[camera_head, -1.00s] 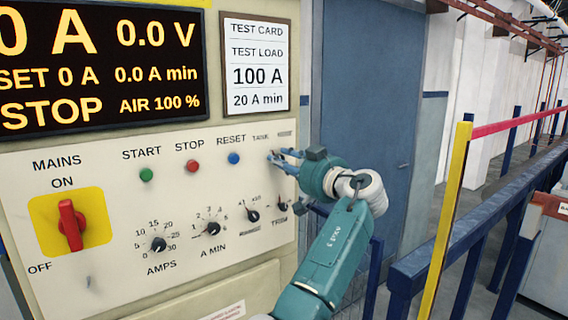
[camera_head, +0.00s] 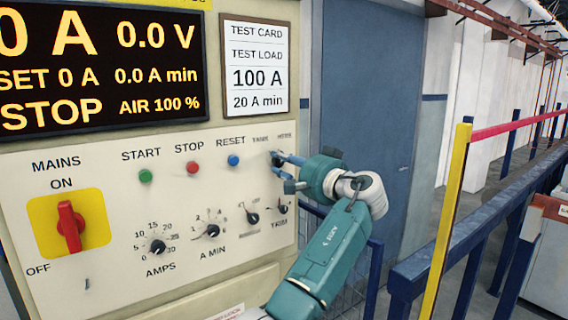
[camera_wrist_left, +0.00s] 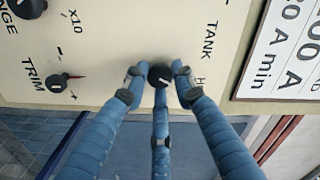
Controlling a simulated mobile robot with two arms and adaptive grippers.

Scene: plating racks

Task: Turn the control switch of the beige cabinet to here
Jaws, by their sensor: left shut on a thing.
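The beige cabinet (camera_head: 120,190) fills the left of the head view with its panel facing me. Its control switch, a small black round knob (camera_wrist_left: 160,70) with a white pointer mark, sits by the label TANK and a partly hidden label starting with H. My left gripper (camera_head: 280,163) is at the panel's upper right. In the left wrist view, its blue fingers (camera_wrist_left: 158,78) close around the knob from both sides and below. In the head view the fingers mostly hide the knob. My right gripper is not in view.
A red mains handle (camera_head: 70,226) and several dials and buttons lie left of my gripper. The trim knob (camera_head: 282,209) is just below it. A test card (camera_head: 255,65) hangs above. A blue railing (camera_head: 440,262) stands to the right.

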